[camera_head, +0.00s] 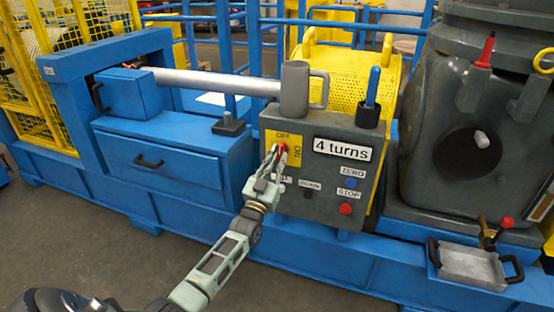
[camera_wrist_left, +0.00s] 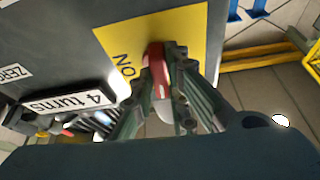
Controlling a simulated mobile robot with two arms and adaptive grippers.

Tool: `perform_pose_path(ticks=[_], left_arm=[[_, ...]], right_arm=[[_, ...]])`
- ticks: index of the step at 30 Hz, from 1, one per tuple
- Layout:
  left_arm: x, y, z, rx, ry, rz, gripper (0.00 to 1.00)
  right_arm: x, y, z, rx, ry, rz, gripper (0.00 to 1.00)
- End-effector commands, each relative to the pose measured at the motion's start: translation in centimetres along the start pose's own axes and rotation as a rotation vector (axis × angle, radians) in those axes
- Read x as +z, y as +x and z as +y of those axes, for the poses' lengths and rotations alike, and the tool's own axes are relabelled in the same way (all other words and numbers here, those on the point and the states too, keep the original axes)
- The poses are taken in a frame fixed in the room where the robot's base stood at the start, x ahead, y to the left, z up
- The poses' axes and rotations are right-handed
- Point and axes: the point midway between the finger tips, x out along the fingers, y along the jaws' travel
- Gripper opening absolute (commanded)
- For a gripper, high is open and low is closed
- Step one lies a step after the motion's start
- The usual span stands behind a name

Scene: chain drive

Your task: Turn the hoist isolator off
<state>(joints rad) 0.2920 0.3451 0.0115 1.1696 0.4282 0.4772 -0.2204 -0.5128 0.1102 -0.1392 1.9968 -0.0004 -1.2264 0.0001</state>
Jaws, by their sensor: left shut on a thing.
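The hoist isolator is a red handle (camera_wrist_left: 158,72) on a yellow plate (camera_head: 297,151) at the left of a grey control box (camera_head: 330,205). The plate shows the words OFF and ON in the head view. My left gripper (camera_head: 272,160) is at the handle, and in the left wrist view its fingers (camera_wrist_left: 160,90) are shut around the red handle. In the head view the fingers partly cover the handle, so its exact angle is hard to tell. My right gripper is not in view.
The box also carries a "4 turns" sign (camera_head: 342,149), a blue ZERO button (camera_head: 351,183) and a red STOP button (camera_head: 345,208). A grey mug (camera_head: 294,92) and a cup with a blue-handled tool (camera_head: 368,113) stand on top. A metal tray (camera_head: 470,266) sits at right.

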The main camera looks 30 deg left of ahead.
Motion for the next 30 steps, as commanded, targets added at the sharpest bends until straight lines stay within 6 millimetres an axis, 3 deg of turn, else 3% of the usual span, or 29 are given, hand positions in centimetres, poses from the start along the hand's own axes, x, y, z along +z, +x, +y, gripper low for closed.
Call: perform_pose_path(ticks=[9,24,25,30], left_arm=[[0.21,-0.11,0.22,-0.039,-0.097,-0.005,0.0],[0.22,-0.11,0.21,-0.045,-0.113,-0.005,0.0],[0.22,-0.11,0.21,-0.045,-0.113,-0.005,0.16],[0.14,-0.07,0.18,-0.045,-0.112,-0.004,0.31]], right_arm=[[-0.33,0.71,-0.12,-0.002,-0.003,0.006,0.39],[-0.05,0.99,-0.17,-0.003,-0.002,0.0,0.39],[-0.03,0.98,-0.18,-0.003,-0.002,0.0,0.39],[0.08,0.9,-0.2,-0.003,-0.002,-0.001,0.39]])
